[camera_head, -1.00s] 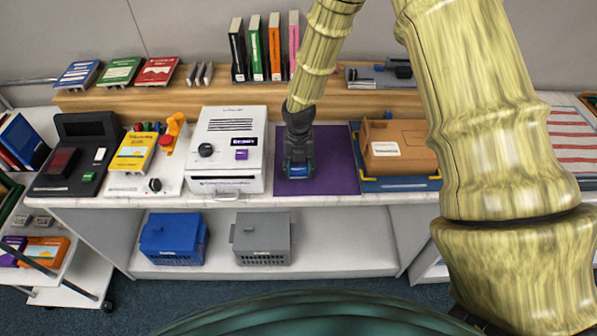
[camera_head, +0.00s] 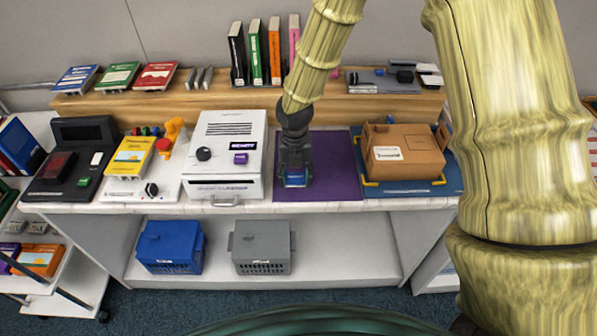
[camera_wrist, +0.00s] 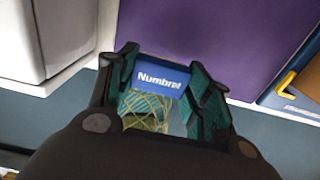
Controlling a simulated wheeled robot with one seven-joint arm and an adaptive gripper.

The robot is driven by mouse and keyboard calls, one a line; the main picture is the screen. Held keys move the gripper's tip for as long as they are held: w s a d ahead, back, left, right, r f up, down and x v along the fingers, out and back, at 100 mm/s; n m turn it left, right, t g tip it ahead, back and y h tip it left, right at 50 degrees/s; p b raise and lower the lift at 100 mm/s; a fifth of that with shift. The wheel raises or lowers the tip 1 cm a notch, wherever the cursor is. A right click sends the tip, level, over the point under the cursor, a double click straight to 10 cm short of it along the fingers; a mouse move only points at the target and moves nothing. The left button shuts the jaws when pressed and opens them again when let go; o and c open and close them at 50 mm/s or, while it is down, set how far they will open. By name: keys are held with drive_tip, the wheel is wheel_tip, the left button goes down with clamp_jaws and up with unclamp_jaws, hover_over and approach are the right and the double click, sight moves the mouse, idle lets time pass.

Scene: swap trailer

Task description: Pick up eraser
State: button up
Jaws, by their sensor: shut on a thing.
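My gripper (camera_head: 296,172) is at the front left part of the purple mat (camera_head: 338,170), beside the white box-shaped machine. In the wrist view, my gripper (camera_wrist: 165,95) has its two dark green fingers on either side of a small block with a blue face lettered "Numbrat" (camera_wrist: 162,75).
The white machine (camera_head: 225,150) stands close on the left. A brown box (camera_head: 405,160) on a blue tray (camera_head: 452,181) stands on the right. Books (camera_head: 256,50) line the wooden shelf behind. Blue (camera_head: 170,248) and grey (camera_head: 261,248) baskets sit below. The mat's right part is clear.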

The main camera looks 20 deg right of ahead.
drive_tip(key=s+a+r+b, duration=0.1)
drive_tip(key=s+a+b, duration=0.1)
drive_tip(key=s+a, duration=0.4)
drive_tip(key=s, duration=0.4)
drive_tip(key=shift+o, duration=1.4)
drive_tip(key=shift+c, duration=0.9)
drive_tip(key=shift+w, duration=0.1)
